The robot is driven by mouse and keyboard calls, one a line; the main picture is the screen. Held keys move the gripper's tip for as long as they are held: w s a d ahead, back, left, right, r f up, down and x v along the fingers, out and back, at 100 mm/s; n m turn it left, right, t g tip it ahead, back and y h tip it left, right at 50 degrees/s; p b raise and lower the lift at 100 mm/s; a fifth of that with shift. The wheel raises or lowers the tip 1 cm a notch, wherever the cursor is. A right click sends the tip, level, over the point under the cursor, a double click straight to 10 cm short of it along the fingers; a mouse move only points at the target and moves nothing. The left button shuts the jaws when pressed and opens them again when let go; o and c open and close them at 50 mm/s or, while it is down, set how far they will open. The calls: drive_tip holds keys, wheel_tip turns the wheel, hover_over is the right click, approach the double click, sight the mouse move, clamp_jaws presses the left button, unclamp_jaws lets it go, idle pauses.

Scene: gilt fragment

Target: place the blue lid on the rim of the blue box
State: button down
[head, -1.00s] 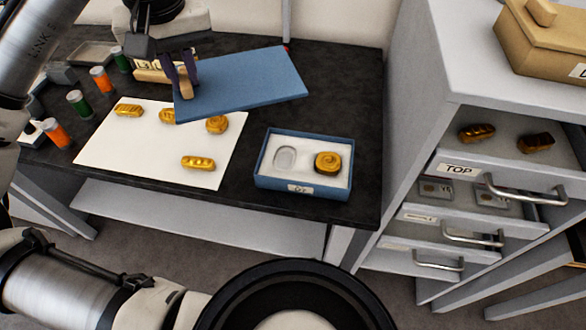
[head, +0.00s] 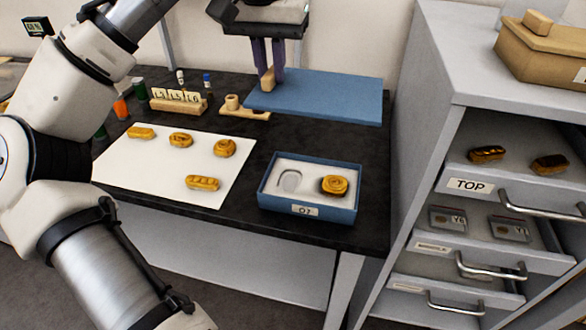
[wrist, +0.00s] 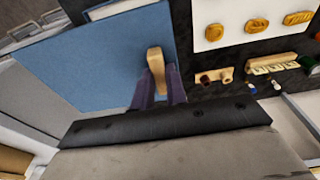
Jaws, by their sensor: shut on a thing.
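The blue lid (head: 325,97) is a flat blue panel with a small tan handle (wrist: 155,62) on top. My gripper (head: 268,80) is shut on that handle and holds the lid in the air above the back of the black table. In the wrist view the lid (wrist: 95,75) fills the left half. The open blue box (head: 310,212) stands at the front right of the table, in front of the lid and apart from it. It has a white insert with one gold piece (head: 334,186) at right and an empty round recess at left. Only a corner of the box shows in the wrist view.
A white sheet (head: 165,185) with several gold pieces lies left of the box. Wooden blocks with number tiles (head: 180,103) and small bottles stand behind it. A grey cabinet (head: 425,150) with open drawers stands close at right, a tan box (head: 545,55) on top.

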sight(266, 91)
wheel_tip(266, 91, down, 18)
drive_tip(key=shift+r, duration=0.1)
idle(0.4)
drive_tip(key=c, duration=1.4)
unclamp_jaws()
drive_tip(key=r, duration=0.4)
drive_tip(key=s+r, duration=0.1)
drive_tip(key=r, duration=0.7)
drive_tip(key=shift+s+a, duration=0.35)
